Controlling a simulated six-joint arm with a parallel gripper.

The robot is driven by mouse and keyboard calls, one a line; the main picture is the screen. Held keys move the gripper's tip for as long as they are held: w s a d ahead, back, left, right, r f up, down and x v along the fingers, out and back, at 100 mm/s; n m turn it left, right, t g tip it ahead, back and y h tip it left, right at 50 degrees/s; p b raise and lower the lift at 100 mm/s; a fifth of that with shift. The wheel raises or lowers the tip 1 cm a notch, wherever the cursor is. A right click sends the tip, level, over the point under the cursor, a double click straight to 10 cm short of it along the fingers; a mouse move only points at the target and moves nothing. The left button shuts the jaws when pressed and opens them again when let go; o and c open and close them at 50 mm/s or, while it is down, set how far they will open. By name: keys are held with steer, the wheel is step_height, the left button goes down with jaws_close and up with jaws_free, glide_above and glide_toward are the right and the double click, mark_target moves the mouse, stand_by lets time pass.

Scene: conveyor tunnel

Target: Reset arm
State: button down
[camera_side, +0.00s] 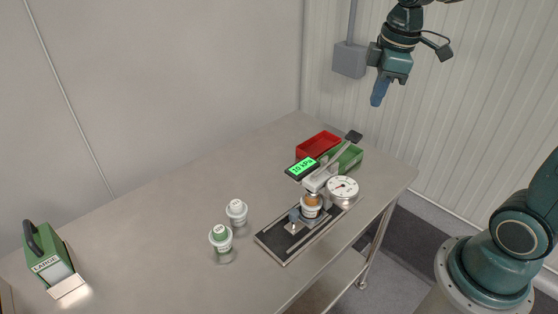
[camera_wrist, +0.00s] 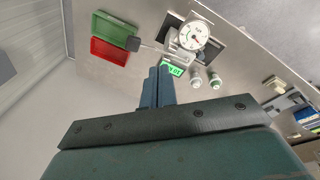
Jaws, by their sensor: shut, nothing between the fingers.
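My gripper (camera_side: 376,100) hangs in the air above the far right end of the steel table, pointing down, with its blue fingers together and empty. In the wrist view its fingertips (camera_wrist: 159,70) show closed, with the table well beyond them. A press-like test stand with a round dial gauge (camera_side: 342,189) and a green display (camera_side: 302,168) stands on the table below and to the left of my gripper. The gauge also shows in the wrist view (camera_wrist: 194,36). A small jar with an orange-brown top (camera_side: 312,206) sits in the stand.
A red tray (camera_side: 318,146) and a green tray (camera_side: 345,160) lie behind the stand. A green device with a handle (camera_side: 48,256) is at the far left. A grey wall box (camera_side: 350,60) is beside my gripper.

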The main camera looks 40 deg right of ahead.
steer(key=s+a+m+t, duration=0.1)
steer(key=s+a+m, duration=0.2)
steer(key=s, duration=0.4)
steer(key=s+a+r+m+t, duration=0.1)
steer(key=s+a+m+t, duration=0.1)
steer(key=s, duration=0.5)
steer(key=a+m, duration=0.1)
steer(key=m, duration=0.1)
steer(key=shift+s+a+m+t, duration=0.3)
steer(key=shift+s+m, duration=0.05)
steer(key=shift+m, duration=0.05)
